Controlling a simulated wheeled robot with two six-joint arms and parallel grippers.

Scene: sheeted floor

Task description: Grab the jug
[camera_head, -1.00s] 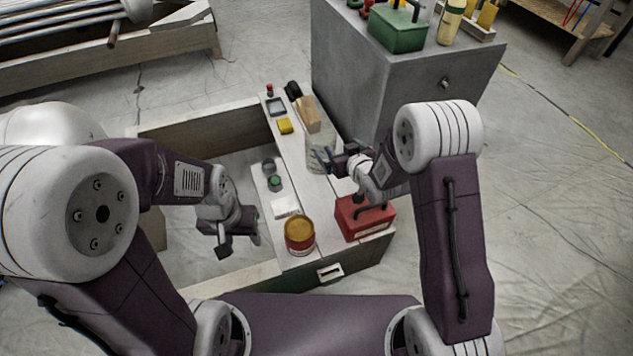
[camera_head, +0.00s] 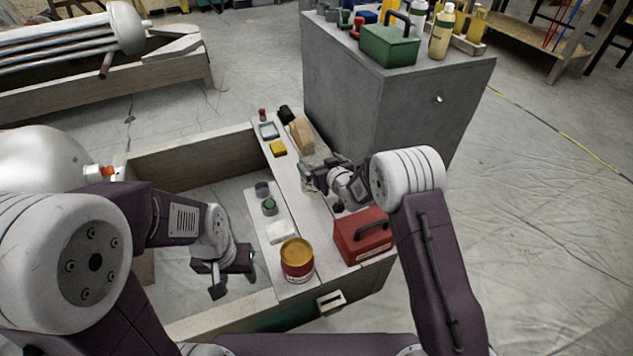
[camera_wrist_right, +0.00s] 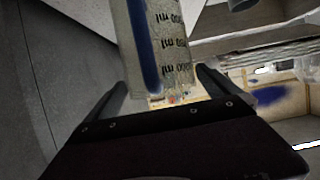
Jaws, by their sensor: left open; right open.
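The jug (camera_wrist_right: 162,45) is clear with dark ml markings and a blue strip. It fills the upper middle of the right wrist view, with its near end at the gap between the fingers of my right gripper (camera_wrist_right: 163,90). The fingers stand apart, one on each side, and I cannot tell whether either touches it. In the head view my right gripper (camera_head: 308,178) is at the jug's place on the bench and mostly hides it. My left gripper (camera_head: 227,272) is open and empty, low over the recessed area on the left.
The narrow bench (camera_head: 287,190) also holds a red toolbox (camera_head: 362,236), a red and yellow can (camera_head: 297,260), a yellow block (camera_head: 278,148) and a wooden-topped brush (camera_head: 302,135). A grey cabinet (camera_head: 390,105) rises just behind it. The floor at right is clear.

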